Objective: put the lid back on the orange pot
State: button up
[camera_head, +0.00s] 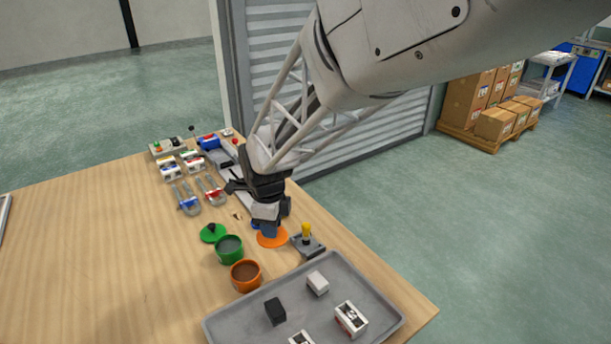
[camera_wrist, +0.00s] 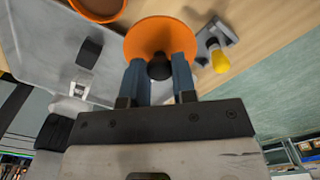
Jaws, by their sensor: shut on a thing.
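The orange pot (camera_head: 246,276) stands open on the wooden table, with a brown inside. Part of it shows at the top of the wrist view (camera_wrist: 98,8). The orange lid (camera_head: 272,238) is a flat disc behind and to the right of the pot. My gripper (camera_wrist: 160,70) is shut on the lid's dark knob, with a blue finger on each side; the lid (camera_wrist: 160,36) extends beyond the fingertips. In the head view my gripper (camera_head: 266,228) hides part of the lid. I cannot tell whether the lid touches the table.
A green pot (camera_head: 229,250) and green lid (camera_head: 210,235) stand close to the orange pot. A grey tray (camera_head: 240,322) with several blocks lies in front. A yellow-handled lever (camera_head: 306,238) stands right of the orange lid. The table's left side is clear.

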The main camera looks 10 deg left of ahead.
jog(key=s+a+r+n, duration=0.1)
jog(key=s+a+n, duration=0.4)
jog(key=s+n, duration=0.1)
jog(key=shift+s+a+r, duration=0.2)
jog(key=shift+s+r, duration=0.1)
jog(key=shift+s, duration=0.15)
jog(key=shift+f, duration=0.15)
jog(key=shift+f, duration=3.05)
jog(key=shift+f, duration=0.15)
dwell(0.6)
jog(key=o, duration=1.5)
jog(key=shift+c, duration=0.2)
